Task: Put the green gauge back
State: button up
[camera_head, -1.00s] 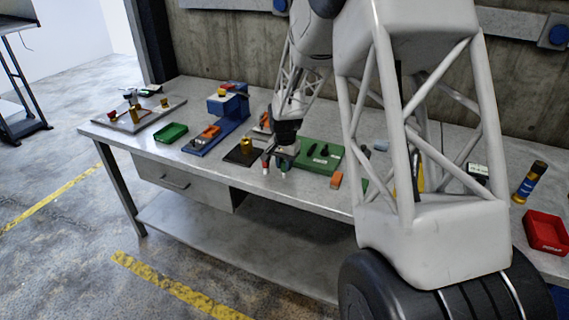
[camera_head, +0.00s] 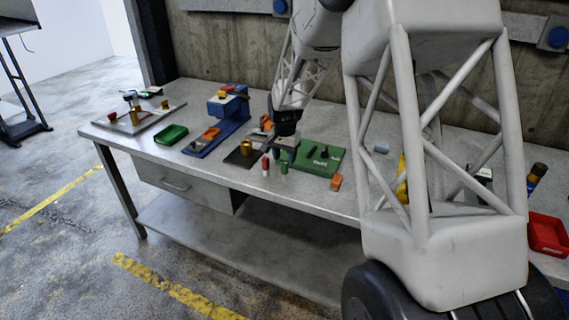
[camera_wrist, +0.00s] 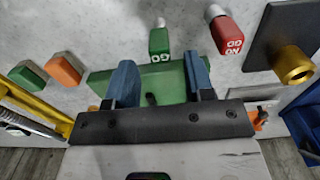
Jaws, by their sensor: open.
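The green gauge (camera_head: 284,168), marked "GO", stands on the bench near its front edge, in front of the green block. In the wrist view the green gauge (camera_wrist: 159,42) shows past the fingertips, roughly centred between them and apart from both. The red gauge (camera_head: 265,166) stands just left of it, and it also shows in the wrist view (camera_wrist: 228,36). The green block (camera_head: 322,158) with dark slots lies behind and to the right; in the wrist view the block (camera_wrist: 100,84) lies under the fingers. My gripper (camera_wrist: 160,66) is open and empty. In the head view its fingers are hard to make out.
A brass cylinder on a dark plate (camera_head: 233,159) stands to the left. A blue press (camera_head: 230,108), a green tray (camera_head: 171,134) and a red bin (camera_head: 546,234) are also on the bench.

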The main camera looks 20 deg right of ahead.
aim_at(285, 163)
notch_tip(285, 163, up, 8)
dwell(0.5)
jog(key=shift+r, duration=0.1)
dwell(0.4)
jog(key=s+a+r+n, duration=0.1)
jog(key=s+a+r, duration=0.2)
jog(key=s, duration=0.4)
jog(key=s+a+r+n+t, duration=0.1)
jog(key=s+a+r+n, duration=0.1)
jog(key=s+r, duration=0.3)
jog(key=s+a+r+n, duration=0.1)
jog(key=s+a+r, duration=0.15)
jog(key=s, duration=0.55)
jog(key=s+a+n, duration=0.2)
jog(key=s, duration=0.9)
jog(key=s+a+f+n+t, duration=0.1)
jog(key=s+a+n, duration=0.1)
jog(key=s, duration=0.9)
jog(key=shift+s+a+f+n+t, duration=0.2)
jog(key=shift+s+f+n+t, duration=0.1)
jog(key=shift+s+n, duration=0.1)
